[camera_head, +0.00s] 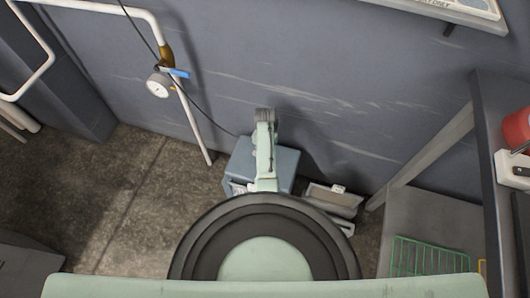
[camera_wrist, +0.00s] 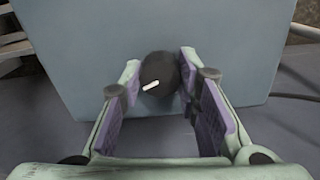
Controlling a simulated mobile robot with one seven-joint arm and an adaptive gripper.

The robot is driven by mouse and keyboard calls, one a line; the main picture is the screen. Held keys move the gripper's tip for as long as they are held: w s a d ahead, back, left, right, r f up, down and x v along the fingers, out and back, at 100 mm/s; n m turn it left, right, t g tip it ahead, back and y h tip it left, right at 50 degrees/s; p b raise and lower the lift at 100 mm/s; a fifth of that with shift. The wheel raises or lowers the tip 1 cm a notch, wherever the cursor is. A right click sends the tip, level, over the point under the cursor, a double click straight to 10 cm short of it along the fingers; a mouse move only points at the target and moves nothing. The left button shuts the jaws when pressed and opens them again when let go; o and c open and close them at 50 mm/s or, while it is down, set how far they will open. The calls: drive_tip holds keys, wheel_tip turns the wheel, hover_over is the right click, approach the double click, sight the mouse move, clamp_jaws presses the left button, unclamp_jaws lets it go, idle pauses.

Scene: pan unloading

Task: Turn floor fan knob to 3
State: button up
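The knob (camera_wrist: 158,72) is round and black with a white pointer mark. It sits on the blue-grey face of the floor fan's box (camera_wrist: 90,40) in the wrist view. The white mark slants slightly, its right end higher. My gripper (camera_wrist: 160,78) is open, with one purple-padded finger on each side of the knob. Whether the fingers touch the knob I cannot tell. In the head view, my gripper (camera_head: 265,120) reaches down by the blue-grey box (camera_head: 285,165). The knob and any dial numbers are not visible there.
A pipe with a gauge (camera_head: 159,85) and blue valve handle stands left of the box along the wall. A grey tray-like object (camera_head: 333,200) lies right of the box. A shelf with a green wire rack (camera_head: 430,256) is at the right.

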drive_tip(key=o, duration=0.4)
wheel_tip(320, 180, up, 12)
idle(0.6)
idle(0.5)
